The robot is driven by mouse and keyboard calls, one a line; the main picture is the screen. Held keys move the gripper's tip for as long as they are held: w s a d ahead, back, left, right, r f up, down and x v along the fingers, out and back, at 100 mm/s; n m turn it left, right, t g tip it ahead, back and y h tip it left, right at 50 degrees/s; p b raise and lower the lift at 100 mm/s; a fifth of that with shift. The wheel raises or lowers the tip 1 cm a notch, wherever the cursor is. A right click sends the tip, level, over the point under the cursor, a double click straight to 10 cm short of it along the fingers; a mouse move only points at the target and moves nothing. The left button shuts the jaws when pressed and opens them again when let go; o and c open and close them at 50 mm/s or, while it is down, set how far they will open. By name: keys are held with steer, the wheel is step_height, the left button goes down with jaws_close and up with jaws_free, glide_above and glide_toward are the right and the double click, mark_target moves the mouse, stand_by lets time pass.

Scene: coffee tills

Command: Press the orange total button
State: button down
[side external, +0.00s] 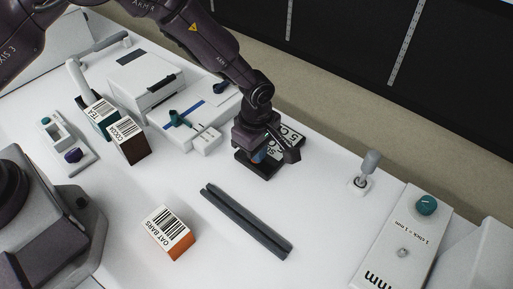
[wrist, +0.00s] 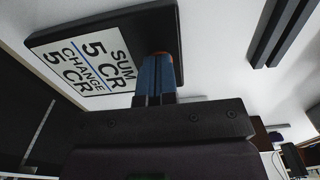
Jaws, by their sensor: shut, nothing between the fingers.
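The till is a black plate (wrist: 172,22) with a white sign (wrist: 95,52) reading "SUM 5 CR, CHANGE 5 CR". A small orange edge, which looks like the orange total button (wrist: 161,54), shows at the tips of my gripper (wrist: 156,60) in the wrist view. The blue fingers are shut and empty, and they hide most of the button. In the side view my gripper (side external: 258,158) points down over the black plate (side external: 262,171), with the sign (side external: 291,138) partly behind it. I cannot tell whether the fingertips touch the button.
Tea (side external: 101,117) and cocoa (side external: 128,140) boxes stand at left, and an oat bars box (side external: 167,232) in front. A dark grooved rail (side external: 245,221) lies front of the till. A white device with teal lever (side external: 180,119) is behind left.

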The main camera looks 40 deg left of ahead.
stand_by(0.3)
steer(key=shift+r, duration=2.7)
